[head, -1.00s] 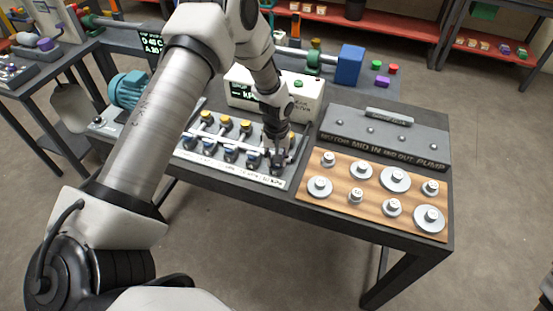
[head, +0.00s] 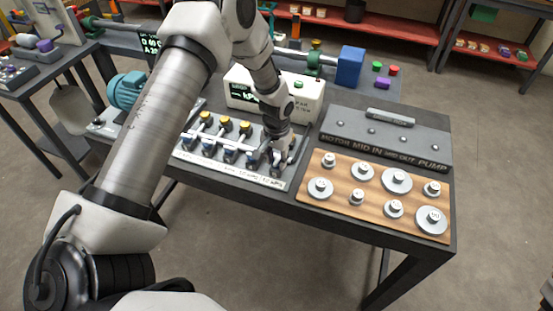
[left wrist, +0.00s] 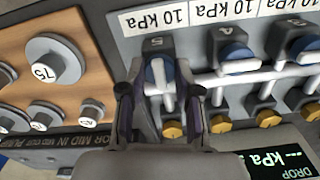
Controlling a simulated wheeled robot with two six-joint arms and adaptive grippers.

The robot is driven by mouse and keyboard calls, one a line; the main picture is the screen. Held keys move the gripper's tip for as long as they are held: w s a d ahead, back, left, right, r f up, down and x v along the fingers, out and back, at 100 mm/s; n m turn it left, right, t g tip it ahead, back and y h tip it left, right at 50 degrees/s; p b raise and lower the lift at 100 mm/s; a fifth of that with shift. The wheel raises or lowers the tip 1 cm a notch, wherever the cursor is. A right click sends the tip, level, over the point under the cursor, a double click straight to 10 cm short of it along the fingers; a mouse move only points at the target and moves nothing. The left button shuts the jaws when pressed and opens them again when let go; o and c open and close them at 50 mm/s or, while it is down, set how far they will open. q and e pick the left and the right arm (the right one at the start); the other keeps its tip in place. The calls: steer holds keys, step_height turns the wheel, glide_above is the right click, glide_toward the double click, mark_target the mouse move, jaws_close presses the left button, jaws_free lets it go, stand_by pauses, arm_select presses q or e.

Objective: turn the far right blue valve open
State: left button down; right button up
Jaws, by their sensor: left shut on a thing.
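The valve panel (head: 192,157) is on the table, with a row of blue valves along its near side and yellow knobs (head: 225,121) behind them. My left gripper (head: 271,158) is down at the right end of this row. In the left wrist view, the far right blue valve (left wrist: 157,74) is between the two fingers of my left gripper (left wrist: 158,98), which is shut on it. In the head view the gripper mostly hides this valve. The neighbouring blue valve (left wrist: 236,52) stands free beside it. My right gripper is out of view.
A wooden board (head: 345,190) with several metal weights is close to the right of the panel. Behind it is a grey case (head: 350,125). A white box with a display (head: 300,100) stands behind the panel. A teal motor (head: 126,90) is at the left.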

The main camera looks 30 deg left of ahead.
mark_target(277, 162)
arm_select(q)
steer(key=shift+f, duration=0.1)
steer(key=c, duration=0.8)
jaws_free()
step_height(277, 162, up, 12)
